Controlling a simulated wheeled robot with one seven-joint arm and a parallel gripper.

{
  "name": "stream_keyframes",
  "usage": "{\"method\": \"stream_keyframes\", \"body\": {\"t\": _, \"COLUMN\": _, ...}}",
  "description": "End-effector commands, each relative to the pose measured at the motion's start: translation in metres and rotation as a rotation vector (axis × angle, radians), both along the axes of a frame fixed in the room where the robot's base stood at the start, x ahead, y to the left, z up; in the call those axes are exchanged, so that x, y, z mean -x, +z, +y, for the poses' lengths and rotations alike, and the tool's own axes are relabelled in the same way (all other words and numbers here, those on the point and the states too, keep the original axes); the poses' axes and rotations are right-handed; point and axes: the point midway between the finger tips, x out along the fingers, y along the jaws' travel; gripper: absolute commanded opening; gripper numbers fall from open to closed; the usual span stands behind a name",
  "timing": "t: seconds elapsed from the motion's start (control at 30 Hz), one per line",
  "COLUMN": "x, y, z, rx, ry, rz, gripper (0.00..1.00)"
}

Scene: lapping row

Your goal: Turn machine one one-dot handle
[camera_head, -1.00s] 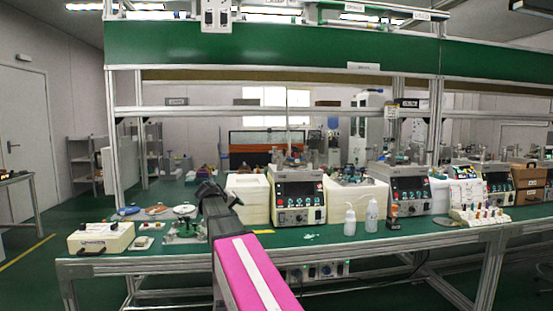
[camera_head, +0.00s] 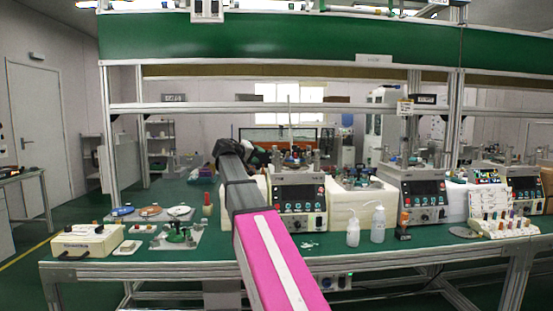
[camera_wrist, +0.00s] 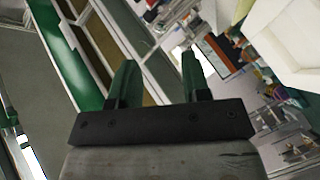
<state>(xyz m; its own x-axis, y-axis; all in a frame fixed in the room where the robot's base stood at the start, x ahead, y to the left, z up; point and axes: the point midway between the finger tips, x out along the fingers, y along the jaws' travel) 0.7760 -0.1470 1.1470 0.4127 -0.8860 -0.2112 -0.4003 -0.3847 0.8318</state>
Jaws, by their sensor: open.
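The nearest lapping machine (camera_head: 299,204), grey with a dark control panel, stands on the green bench just right of my arm. A second similar machine (camera_head: 423,201) stands farther right. Small knobs show on their fronts, but I cannot make out a handle with one dot or any machine number. My gripper (camera_wrist: 158,82) is open in the wrist view, with nothing between its two fingers. It is tilted toward the overhead frame and room, and no machine handle shows between the fingers. In the head view the arm reaches up above the bench and hides the gripper's fingers.
White blocks (camera_head: 352,206) flank the machines. Two white bottles (camera_head: 377,224) stand near the bench's front edge. A cream box (camera_head: 91,241) and small fixtures (camera_head: 176,238) lie at left. The metal frame and green beam (camera_head: 250,38) span above.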

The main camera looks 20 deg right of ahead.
Motion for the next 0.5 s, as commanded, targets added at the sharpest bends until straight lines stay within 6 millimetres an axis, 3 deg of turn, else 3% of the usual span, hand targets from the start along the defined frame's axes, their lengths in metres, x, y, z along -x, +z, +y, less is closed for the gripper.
{"method": "stream_keyframes", "body": {"t": 0.5, "x": -0.035, "y": -0.018, "z": -0.074, "rx": -0.002, "ry": -0.001, "rz": 0.001, "gripper": 0.43}}
